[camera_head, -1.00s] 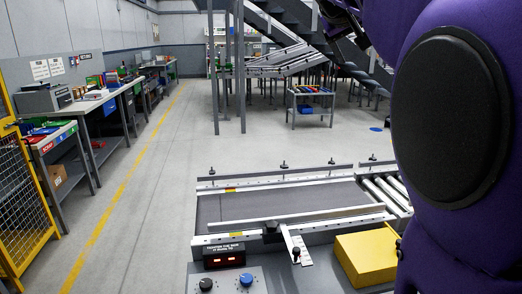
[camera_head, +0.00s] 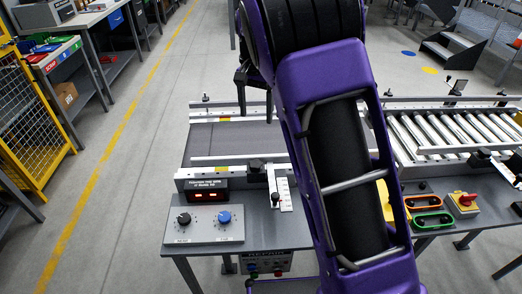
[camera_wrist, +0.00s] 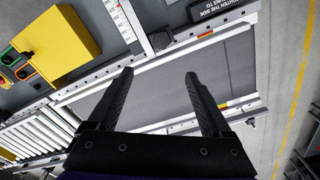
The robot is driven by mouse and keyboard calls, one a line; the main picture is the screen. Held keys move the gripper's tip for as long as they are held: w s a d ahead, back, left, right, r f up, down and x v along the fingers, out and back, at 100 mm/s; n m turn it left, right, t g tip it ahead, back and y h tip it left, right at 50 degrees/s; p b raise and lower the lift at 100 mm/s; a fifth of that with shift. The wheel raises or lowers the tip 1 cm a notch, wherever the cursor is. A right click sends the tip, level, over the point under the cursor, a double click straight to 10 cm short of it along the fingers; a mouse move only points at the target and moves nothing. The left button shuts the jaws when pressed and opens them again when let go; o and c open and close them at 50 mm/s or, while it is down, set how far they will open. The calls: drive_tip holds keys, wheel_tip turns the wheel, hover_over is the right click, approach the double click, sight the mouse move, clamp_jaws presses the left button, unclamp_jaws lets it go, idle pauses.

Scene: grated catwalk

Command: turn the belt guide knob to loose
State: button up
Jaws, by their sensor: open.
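The belt guide knob looks to be the black clamp knob (camera_head: 256,165) on the conveyor's near rail, beside a white scale strip (camera_head: 280,188). In the wrist view the knob (camera_wrist: 161,41) shows beyond my fingertips, at the belt's far edge in that picture. A white guide bar (camera_head: 222,160) runs along the belt (camera_head: 228,140). My gripper (camera_wrist: 159,73) is open and empty, above the belt and apart from the knob. In the head view it is partly hidden behind my purple arm. The knob's setting cannot be read.
A grey panel with a black dial (camera_head: 184,219) and a blue dial (camera_head: 224,217) stands in front, below a lit display (camera_head: 207,194). Rollers (camera_head: 446,135) lie to the right. A yellow box (camera_wrist: 57,42) and a red switch (camera_head: 466,199) are near them. A yellow cage (camera_head: 30,130) stands left.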

sight(256, 163)
drive_tip(key=f, duration=0.9)
drive_tip(key=f+b, duration=0.1)
drive_tip(key=f, duration=0.8)
drive_tip(key=shift+s+a, duration=0.1)
drive_tip(key=shift+a, duration=0.1)
clamp_jaws()
